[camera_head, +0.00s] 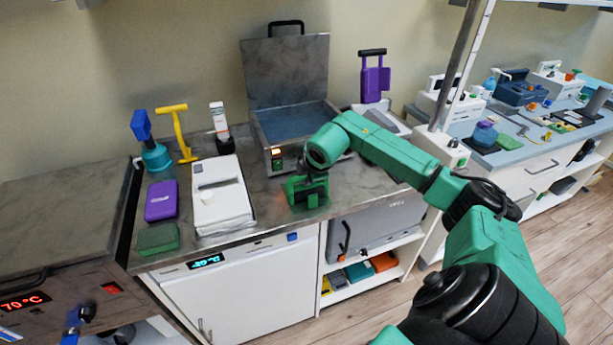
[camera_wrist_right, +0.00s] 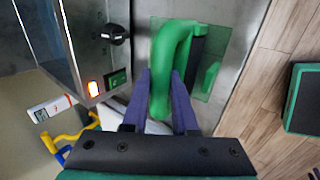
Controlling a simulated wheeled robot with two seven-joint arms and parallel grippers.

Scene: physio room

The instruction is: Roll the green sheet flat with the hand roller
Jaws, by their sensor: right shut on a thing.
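The hand roller has a thick green handle (camera_wrist_right: 166,60) and a dark roller part beside it, seen in the right wrist view. My right gripper (camera_wrist_right: 160,78) is shut on the handle, with a purple finger on each side. In the head view the gripper (camera_head: 312,180) is low over the counter in front of the open metal case. The green sheet (camera_wrist_right: 217,72) is thin and see-through and lies on the grey counter under and beside the roller. In the head view the gripper and roller hide much of it. My left gripper is not in view.
The open metal case (camera_head: 290,135) with a lit switch stands close behind the roller. The counter's front edge is near.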

